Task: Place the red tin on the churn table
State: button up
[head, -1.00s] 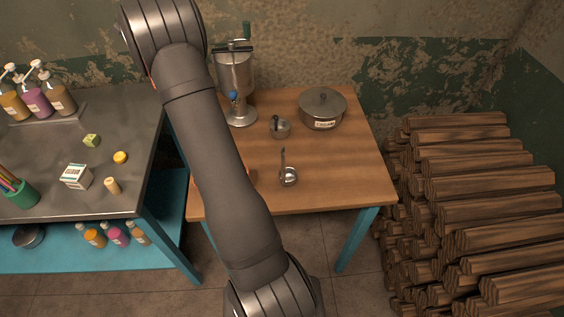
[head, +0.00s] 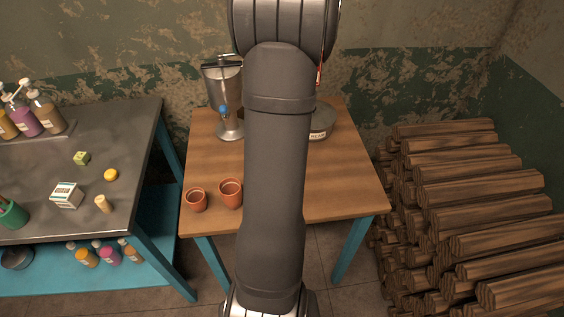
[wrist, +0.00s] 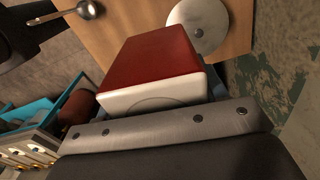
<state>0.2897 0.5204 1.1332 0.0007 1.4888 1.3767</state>
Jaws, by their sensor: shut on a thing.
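The red tin (wrist: 150,62), with a red top and a white side, fills the middle of the wrist view. My gripper (wrist: 155,98) is shut on it. The tin is held in the air, with the table top beyond it. In the head view the gripper and tin are hidden. The churn table (head: 345,180) has a brown wooden top and blue legs. The metal churn (head: 222,100) stands at its back left.
Two terracotta cups (head: 196,200) (head: 231,193) stand at the table's front left. The lidded pot (head: 320,124) is partly behind my arm; its round lid (wrist: 198,24) and a ladle (wrist: 88,9) show in the wrist view. Stacked logs (head: 465,210) lie right. A metal-topped bench (head: 125,140) is left.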

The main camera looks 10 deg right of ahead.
jog(key=s+d+f+m, duration=0.6)
jog(key=s+d+f, duration=0.2)
jog(key=s, duration=0.2)
jog(key=s+d+f+m, duration=0.6)
jog(key=s+d+f, duration=0.1)
jog(key=s+d, duration=0.25)
send_over(341, 166)
notch_tip(341, 166, down, 7)
jog(key=shift+f, duration=2.2)
jog(key=shift+f, duration=0.1)
jog(key=o, duration=1.1)
